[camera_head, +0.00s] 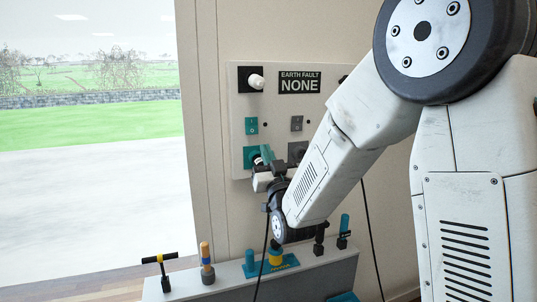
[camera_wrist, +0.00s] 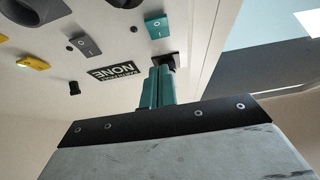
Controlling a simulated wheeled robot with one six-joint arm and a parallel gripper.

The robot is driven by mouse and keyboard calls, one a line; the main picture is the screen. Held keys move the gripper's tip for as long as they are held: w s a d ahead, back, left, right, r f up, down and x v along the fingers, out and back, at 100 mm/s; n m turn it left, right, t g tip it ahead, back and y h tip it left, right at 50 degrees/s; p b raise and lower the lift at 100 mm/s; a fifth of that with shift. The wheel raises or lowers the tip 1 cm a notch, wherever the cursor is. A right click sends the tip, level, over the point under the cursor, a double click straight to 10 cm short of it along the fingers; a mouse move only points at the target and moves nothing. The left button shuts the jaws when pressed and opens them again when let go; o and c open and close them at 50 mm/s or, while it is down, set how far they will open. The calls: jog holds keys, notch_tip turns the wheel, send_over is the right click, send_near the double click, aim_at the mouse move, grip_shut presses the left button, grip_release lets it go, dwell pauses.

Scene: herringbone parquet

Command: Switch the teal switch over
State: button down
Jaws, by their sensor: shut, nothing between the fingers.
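The teal switch (camera_head: 251,125) is a small rocker on the left of the pale wall panel, below a white knob. It also shows in the wrist view (camera_wrist: 158,25), where the panel appears upside down, with marks on its face. I cannot tell which side is pressed in. My gripper (camera_head: 265,150) is in front of the panel, just below the teal switch in the head view, and covers part of a teal square plate. In the wrist view its teal fingers (camera_wrist: 159,70) are together and empty, apart in the picture from the switch.
A grey rocker (camera_head: 297,123) sits right of the teal one; a yellow rocker (camera_wrist: 33,62) shows in the wrist view. The white knob (camera_head: 256,81) and "NONE" sign (camera_head: 300,82) are above. A grey ledge (camera_head: 210,291) below carries several upright tools. My arm hides the panel's right side.

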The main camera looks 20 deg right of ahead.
aim_at(253, 126)
jog(key=x, duration=0.7)
jog(key=shift+w+r, duration=0.15)
jog(key=shift+w+f, duration=0.25)
jog(key=shift+w, duration=0.35)
jog(key=shift+w+f, duration=0.25)
jog(key=shift+w, duration=0.4)
jog(key=shift+w+f, duration=0.1)
jog(key=shift+w, duration=0.45)
